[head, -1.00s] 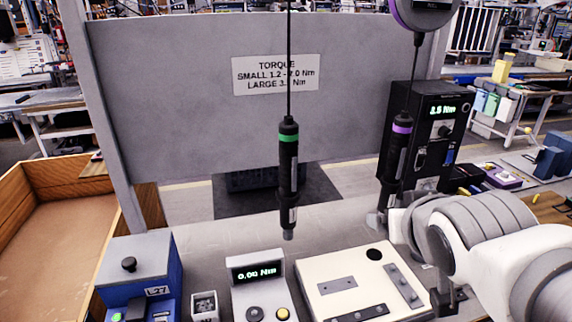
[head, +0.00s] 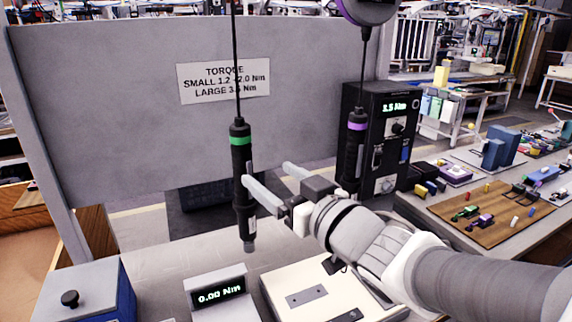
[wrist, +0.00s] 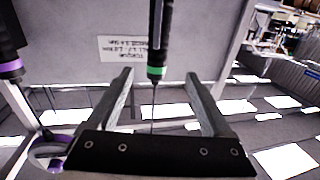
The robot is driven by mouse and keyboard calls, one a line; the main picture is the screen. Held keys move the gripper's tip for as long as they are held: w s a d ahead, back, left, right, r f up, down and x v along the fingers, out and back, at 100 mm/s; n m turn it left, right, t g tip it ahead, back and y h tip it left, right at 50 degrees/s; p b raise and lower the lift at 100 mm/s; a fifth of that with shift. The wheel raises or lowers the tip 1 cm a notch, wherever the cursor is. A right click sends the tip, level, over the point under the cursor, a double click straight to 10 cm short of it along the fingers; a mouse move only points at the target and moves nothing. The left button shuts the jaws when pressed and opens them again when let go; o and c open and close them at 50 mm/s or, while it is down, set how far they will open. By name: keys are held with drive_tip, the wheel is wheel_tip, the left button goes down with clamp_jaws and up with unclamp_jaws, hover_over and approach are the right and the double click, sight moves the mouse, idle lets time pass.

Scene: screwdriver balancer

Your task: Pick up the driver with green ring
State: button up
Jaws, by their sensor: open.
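The driver with the green ring (head: 240,155) is black and hangs upright from a cable in front of the grey panel. In the wrist view this driver (wrist: 155,40) appears between the lines of my two fingers, its green ring near fingertip level. My gripper (head: 268,176) is open and empty, just right of the driver in the head view. One fingertip overlaps the driver's body there. I cannot tell whether it touches. In the wrist view the gripper (wrist: 158,76) has its fingers spread wide, with a gap on each side of the driver.
A driver with a purple ring (head: 353,155) hangs to the right, beside a black display box (head: 392,105). Below are a 0.00 Nm meter (head: 218,293), a cream block (head: 285,275) and a blue box (head: 85,295). The grey panel (head: 100,100) stands behind.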

sight(245, 156)
drive_tip(key=p+x, duration=0.5)
drive_tip(key=p, duration=0.3)
drive_tip(key=shift+w+r, duration=0.1)
drive_tip(key=shift+r, duration=0.1)
drive_tip(key=x, duration=0.4)
drive_tip(key=shift+w+a+f, duration=0.15)
drive_tip(key=shift+w+f, duration=0.05)
drive_tip(key=shift+p+x, duration=0.95)
drive_tip(key=shift+x, duration=1.95)
drive_tip(key=shift+r, duration=0.15)
clamp_jaws()
drive_tip(key=shift+r, duration=0.1)
